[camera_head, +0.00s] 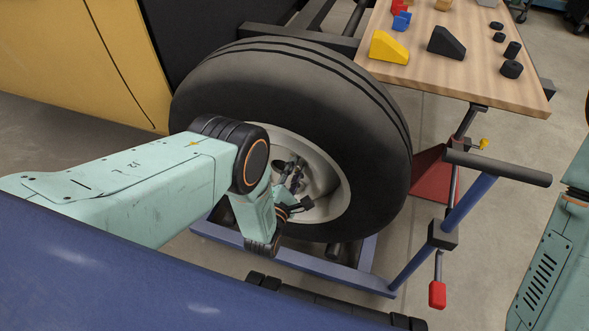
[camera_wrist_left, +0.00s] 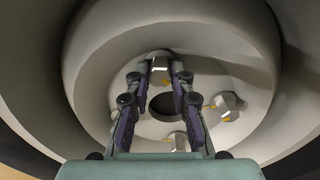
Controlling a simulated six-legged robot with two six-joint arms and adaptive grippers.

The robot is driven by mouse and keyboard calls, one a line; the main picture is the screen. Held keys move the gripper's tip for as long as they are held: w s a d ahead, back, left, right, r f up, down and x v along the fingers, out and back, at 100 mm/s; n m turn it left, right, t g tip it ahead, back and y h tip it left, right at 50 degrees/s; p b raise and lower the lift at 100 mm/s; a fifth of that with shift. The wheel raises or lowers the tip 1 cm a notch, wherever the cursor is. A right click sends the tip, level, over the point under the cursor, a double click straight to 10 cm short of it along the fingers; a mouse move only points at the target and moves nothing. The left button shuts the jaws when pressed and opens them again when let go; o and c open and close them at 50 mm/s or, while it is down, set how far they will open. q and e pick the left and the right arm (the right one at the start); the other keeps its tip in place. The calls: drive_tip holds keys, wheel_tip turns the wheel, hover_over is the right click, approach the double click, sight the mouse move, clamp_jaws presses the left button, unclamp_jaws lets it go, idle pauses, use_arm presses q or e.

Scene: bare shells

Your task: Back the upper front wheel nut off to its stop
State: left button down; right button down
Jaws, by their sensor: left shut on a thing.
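The front wheel, a black tyre (camera_head: 300,75) around a pale rim (camera_head: 335,178), stands upright in the head view. My left arm reaches from the left into the rim, with my left gripper (camera_head: 297,180) at the hub. In the left wrist view, the upper wheel nut (camera_wrist_left: 160,73), a pale metal nut, sits between the tips of my left gripper (camera_wrist_left: 163,66), which is shut on it. A right nut (camera_wrist_left: 228,106) and a lower nut (camera_wrist_left: 177,141), both with yellow marks, sit around the dark centre hole (camera_wrist_left: 163,106). My right gripper is out of view.
A blue wheel stand (camera_head: 330,274) with a grey handle (camera_head: 497,168) stands under and right of the wheel. A wooden bench (camera_head: 455,78) at upper right carries coloured blocks and black cylinders. A yellow panel (camera_head: 75,60) is at left. The deep rim closely surrounds my left gripper.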

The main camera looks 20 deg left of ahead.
use_arm(q)
drive_tip(key=shift+d, duration=0.1)
drive_tip(key=c, duration=1.2)
unclamp_jaws()
drive_tip(key=shift+s, duration=0.1)
drive_tip(key=s, duration=1.2)
drive_tip(key=shift+a, duration=0.3)
drive_tip(key=shift+w, duration=0.1)
